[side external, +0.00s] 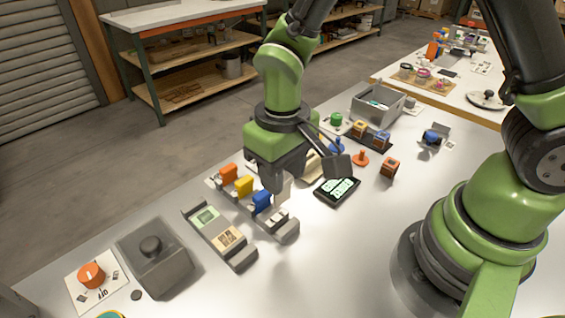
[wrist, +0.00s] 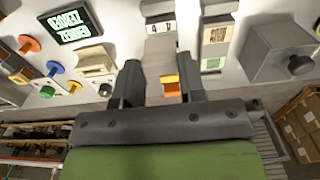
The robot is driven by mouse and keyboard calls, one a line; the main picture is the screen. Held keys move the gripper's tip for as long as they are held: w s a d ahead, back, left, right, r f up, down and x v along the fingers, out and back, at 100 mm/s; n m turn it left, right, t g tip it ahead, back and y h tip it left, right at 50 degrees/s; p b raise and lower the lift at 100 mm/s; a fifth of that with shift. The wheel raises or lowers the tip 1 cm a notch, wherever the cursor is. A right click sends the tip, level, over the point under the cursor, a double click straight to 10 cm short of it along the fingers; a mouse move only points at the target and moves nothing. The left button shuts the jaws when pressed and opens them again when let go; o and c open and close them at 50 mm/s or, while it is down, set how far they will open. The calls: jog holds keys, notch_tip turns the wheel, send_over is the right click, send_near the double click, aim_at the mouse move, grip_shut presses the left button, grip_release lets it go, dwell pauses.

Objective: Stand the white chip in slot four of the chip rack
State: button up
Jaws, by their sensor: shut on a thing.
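The white chip (side external: 284,188) is in my gripper (side external: 272,180), by the near part of the chip rack (side external: 288,231). In the wrist view the pale chip (wrist: 158,56) shows between the two fingers of my gripper (wrist: 158,64). The rack holds an orange chip (side external: 229,173), a yellow chip (side external: 243,186) and a blue chip (side external: 262,200) in a row. The orange chip (wrist: 172,91) and yellow chip (wrist: 170,79) also show in the wrist view. The chip's lower edge is hard to see, so I cannot tell whether it touches the rack.
A grey box with a knob (side external: 158,268) stands front left. A dark display (side external: 337,190), an orange peg (side external: 361,159) and a small cube (side external: 390,167) stand to the right. A grey bin (side external: 366,113) is behind.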

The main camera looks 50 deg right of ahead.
aim_at(282, 203)
jog(key=shift+f, duration=2.15)
jog(key=shift+f, duration=0.4)
jog(key=shift+f, duration=0.4)
jog(key=shift+f, duration=0.25)
jog(key=shift+f, duration=0.25)
dwell(0.4)
jog(key=o, duration=1.3)
jog(key=shift+r, duration=0.15)
